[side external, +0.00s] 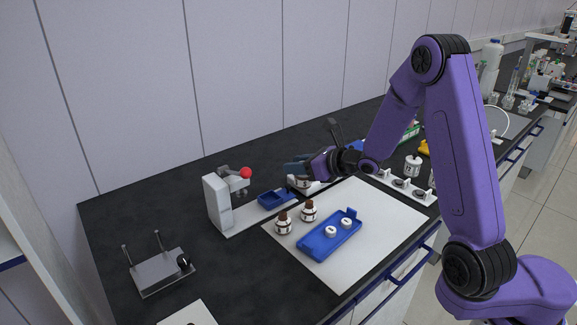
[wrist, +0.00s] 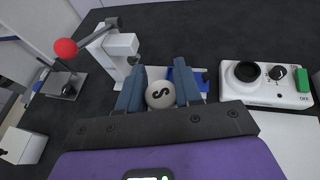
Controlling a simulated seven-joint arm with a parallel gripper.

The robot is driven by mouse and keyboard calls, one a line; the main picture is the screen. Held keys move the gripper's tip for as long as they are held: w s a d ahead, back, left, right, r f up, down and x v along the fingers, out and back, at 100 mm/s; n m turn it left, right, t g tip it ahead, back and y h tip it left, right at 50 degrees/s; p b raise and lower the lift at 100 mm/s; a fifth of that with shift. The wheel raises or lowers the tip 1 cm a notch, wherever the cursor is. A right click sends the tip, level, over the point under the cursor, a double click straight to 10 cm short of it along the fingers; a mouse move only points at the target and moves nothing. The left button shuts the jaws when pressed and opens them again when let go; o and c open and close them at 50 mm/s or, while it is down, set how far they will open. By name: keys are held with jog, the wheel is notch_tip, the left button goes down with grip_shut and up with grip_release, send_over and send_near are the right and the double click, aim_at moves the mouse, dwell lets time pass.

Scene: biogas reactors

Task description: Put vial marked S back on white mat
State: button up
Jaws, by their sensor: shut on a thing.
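The vial marked S (wrist: 160,94) shows its round white top with a black S in the wrist view, between the two blue fingers. My gripper (wrist: 159,80) is shut on it. In the side view my gripper (side external: 298,166) is above the far-left edge of the white mat (side external: 388,222), near the press; I cannot make out the vial clearly there.
A white press (side external: 217,202) with a red knob (side external: 246,173) and a blue holder (side external: 272,200) stand left of the gripper. A white device with a black well (wrist: 246,72) is at right in the wrist view. A grey device (side external: 162,273) stands far left. The mat's right part is clear.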

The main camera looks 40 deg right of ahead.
jog(key=s+d, duration=0.8)
jog(key=s, duration=0.5)
jog(key=w+f, duration=0.3)
jog(key=w, duration=0.1)
jog(key=w+d+f, duration=0.1)
jog(key=w+f, duration=0.2)
jog(key=w, duration=0.2)
jog(key=w+f, duration=0.3)
jog(key=w, duration=0.1)
jog(key=shift+w+d+f, duration=0.2)
jog(key=shift+w+f, duration=0.05)
jog(key=shift+f, duration=0.1)
jog(key=shift+w+f, duration=0.2)
jog(key=shift+f, duration=1.6)
jog(key=shift+f, duration=0.1)
jog(key=o, duration=1.1)
